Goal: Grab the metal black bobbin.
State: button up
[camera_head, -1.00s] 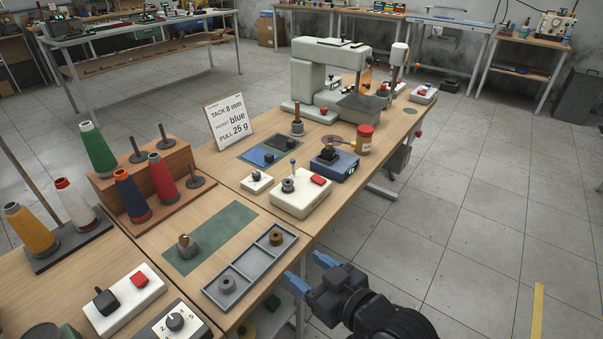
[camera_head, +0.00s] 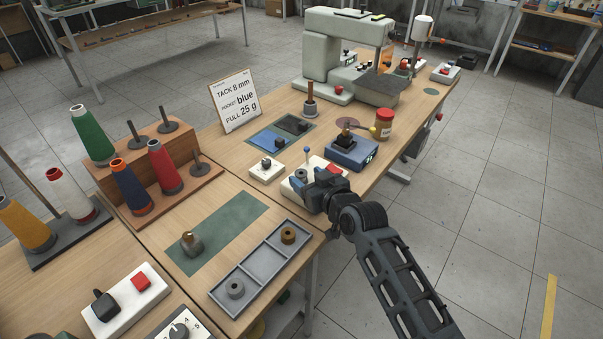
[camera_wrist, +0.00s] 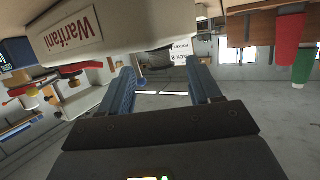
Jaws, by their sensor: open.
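A dark grey-black bobbin (camera_head: 301,175) sits on top of the white box (camera_head: 289,190) with a red button, in the middle of the table. In the wrist view, which is upside down, a dark round part on the box, apparently the bobbin (camera_wrist: 155,62), shows between and beyond my blue fingertips. My gripper (camera_head: 308,184) is open, close beside the bobbin at the box's right side, with nothing held. My gripper partly covers the box. A grey bobbin (camera_head: 235,288) and a brown one (camera_head: 288,235) lie in the grey tray (camera_head: 254,294).
A blue device (camera_head: 352,153) and a jar (camera_head: 384,124) stand behind my gripper. A small post with a blue top (camera_head: 307,151) rises from the box near the bobbin. A small white switch box (camera_head: 266,169) stands to the left. Open floor lies right of the table.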

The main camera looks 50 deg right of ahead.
aim_at(301, 176)
jog(key=shift+x, duration=1.15)
jog(key=shift+a, duration=0.1)
jog(key=c, duration=1.1)
jog(key=shift+r, duration=0.1)
